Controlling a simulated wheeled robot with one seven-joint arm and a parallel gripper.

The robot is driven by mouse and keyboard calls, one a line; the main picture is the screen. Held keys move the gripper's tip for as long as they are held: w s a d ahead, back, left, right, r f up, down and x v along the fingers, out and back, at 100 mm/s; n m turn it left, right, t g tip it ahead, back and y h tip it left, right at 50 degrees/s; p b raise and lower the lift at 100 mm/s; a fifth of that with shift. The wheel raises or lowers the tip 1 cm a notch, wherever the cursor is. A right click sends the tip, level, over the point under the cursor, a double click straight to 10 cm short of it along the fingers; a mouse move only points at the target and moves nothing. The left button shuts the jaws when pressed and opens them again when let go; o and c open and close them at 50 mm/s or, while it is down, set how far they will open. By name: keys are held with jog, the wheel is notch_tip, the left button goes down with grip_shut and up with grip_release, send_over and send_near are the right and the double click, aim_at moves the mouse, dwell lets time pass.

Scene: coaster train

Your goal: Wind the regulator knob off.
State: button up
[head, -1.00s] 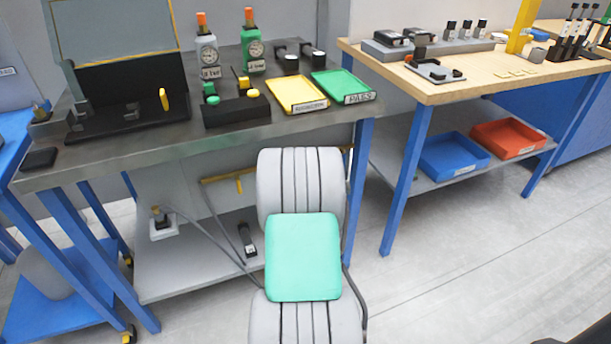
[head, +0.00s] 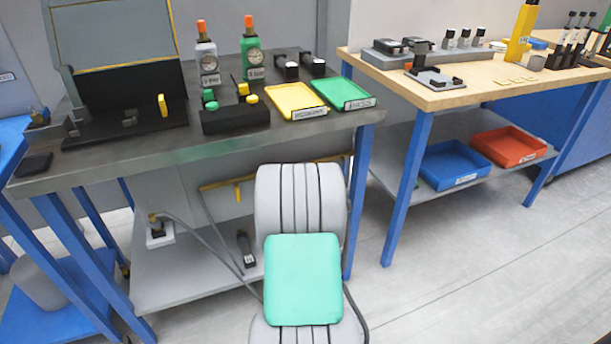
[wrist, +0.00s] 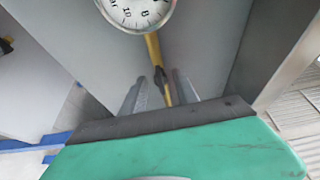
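In the wrist view a round white dial gauge (wrist: 138,8) is cut off by the top edge. A yellow pipe (wrist: 153,50) runs down from below it. My gripper (wrist: 160,90) has its two grey fingers apart, with the pipe and a small dark piece (wrist: 160,78) showing between them. I cannot tell whether that dark piece is the regulator knob, nor whether a finger touches it. In the head view my arm hides the gauge and the gripper. A yellow pipe (head: 215,186) with a short yellow stub (head: 237,192) shows under the grey bench.
The grey bench (head: 190,150) overhangs a lower shelf (head: 185,285) with a white-based fitting (head: 160,236), a hose and a small black item (head: 246,248). A blue bench leg (head: 358,210) stands right of my arm. Floor on the right is clear.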

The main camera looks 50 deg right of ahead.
jog(key=shift+o, duration=0.3)
jog(key=v, duration=0.8)
